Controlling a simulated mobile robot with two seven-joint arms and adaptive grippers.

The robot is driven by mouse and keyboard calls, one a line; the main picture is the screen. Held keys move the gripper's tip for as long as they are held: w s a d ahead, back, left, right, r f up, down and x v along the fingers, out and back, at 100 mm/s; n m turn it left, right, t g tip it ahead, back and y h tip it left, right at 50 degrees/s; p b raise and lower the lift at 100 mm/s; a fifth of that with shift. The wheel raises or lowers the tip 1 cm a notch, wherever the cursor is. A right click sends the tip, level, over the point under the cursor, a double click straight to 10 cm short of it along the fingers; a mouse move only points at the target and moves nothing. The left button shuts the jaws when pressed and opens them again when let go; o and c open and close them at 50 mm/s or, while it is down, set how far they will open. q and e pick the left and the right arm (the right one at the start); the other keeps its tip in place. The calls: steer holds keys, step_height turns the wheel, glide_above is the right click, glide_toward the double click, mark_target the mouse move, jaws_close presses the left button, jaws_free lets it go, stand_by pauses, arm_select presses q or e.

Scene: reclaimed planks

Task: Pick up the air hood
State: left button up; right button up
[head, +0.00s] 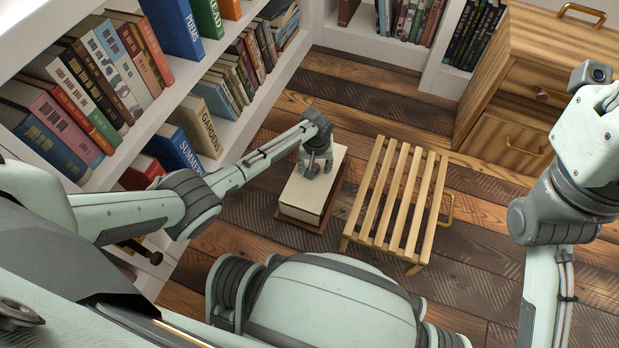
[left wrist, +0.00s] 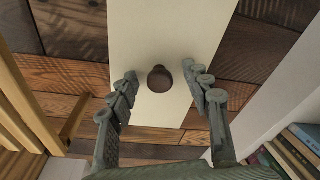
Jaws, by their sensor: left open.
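The air hood (head: 304,193) appears to be the cream box on the floor, standing on a wider brown wooden base (head: 300,222). In the left wrist view its pale top (left wrist: 165,30) carries a round dark brown knob (left wrist: 161,79). My left gripper (head: 317,168) is over the top of the box. In the left wrist view its open fingers (left wrist: 160,85) stand on either side of the knob, with a gap on both sides. In the head view the gripper hides the knob. My right arm is at the right edge; its gripper is out of view.
A slatted wooden rack (head: 398,195) stands close to the right of the box. A white bookshelf (head: 225,125) full of books runs along the left. A striped wooden cabinet (head: 515,85) with brass handles stands at the back right. Plank floor (head: 350,85) behind the box is clear.

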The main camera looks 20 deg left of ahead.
arm_select(q)
steer(key=shift+f, duration=0.1)
jaws_close()
stand_by(0.3)
steer(key=shift+w, duration=0.1)
